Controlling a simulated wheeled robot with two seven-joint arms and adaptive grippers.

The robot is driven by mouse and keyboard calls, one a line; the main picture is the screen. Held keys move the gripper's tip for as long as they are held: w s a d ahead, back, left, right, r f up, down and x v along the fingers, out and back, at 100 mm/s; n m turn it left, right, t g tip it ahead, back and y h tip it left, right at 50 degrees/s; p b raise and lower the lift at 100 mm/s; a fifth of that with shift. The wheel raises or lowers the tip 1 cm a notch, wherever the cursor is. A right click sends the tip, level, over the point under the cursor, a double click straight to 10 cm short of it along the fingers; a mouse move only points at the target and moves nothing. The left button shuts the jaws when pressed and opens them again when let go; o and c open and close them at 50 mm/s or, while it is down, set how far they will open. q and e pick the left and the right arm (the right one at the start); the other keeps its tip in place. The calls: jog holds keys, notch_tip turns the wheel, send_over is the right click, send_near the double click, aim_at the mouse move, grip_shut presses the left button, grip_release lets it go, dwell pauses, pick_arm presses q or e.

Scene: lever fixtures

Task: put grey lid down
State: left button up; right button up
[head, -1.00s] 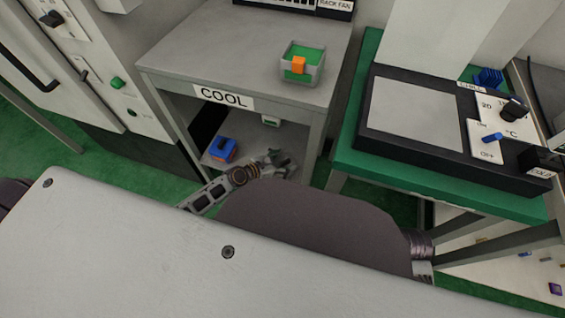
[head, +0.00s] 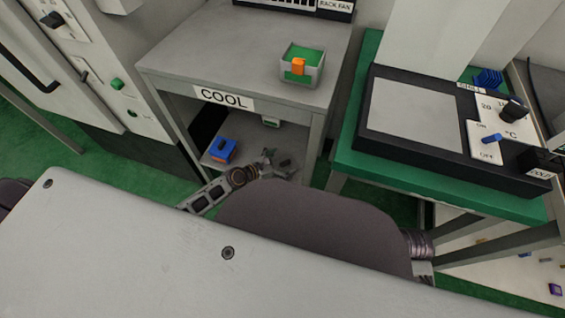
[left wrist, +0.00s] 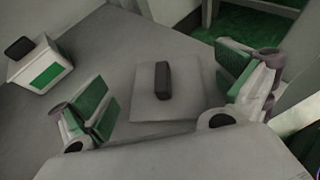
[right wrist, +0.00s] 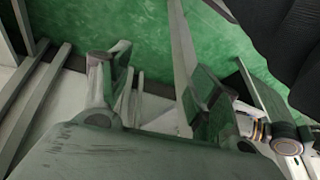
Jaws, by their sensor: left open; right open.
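The grey lid, a flat square plate with a black handle, lies flat on the lower shelf in the left wrist view (left wrist: 150,108). Its black handle also shows in the head view (head: 286,162), by my left gripper (head: 268,158). In the left wrist view my left gripper (left wrist: 165,92) is open, with one green-padded finger on each side of the lid and gaps between them and the handle. My right gripper (right wrist: 162,88) is open and empty in the right wrist view, above a pale surface and green floor.
A blue box (head: 222,149) and a white box with a green panel (left wrist: 42,68) stand on the lower shelf under the COOL table (head: 205,50). A grey-green container with an orange clip (head: 302,68) stands on top. A green bench with a black device (head: 418,112) is at right.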

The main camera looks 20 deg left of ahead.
pick_arm(q)
jog(key=shift+p+v, duration=0.35)
jog(key=shift+v, duration=3.05)
jog(key=shift+p+v, duration=0.4)
jog(key=shift+v, duration=1.3)
jog(key=shift+s+a+r, duration=0.35)
jog(key=shift+s, duration=0.15)
pick_arm(e)
jog(key=shift+g+h, duration=0.3)
jog(key=shift+w+d+v, duration=0.1)
jog(key=shift+w+v, duration=0.05)
jog(key=shift+v, duration=0.85)
jog(key=shift+w+d+v, duration=0.15)
jog(key=shift+v, duration=0.85)
jog(key=shift+s+f, duration=0.1)
jog(key=shift+s, duration=0.15)
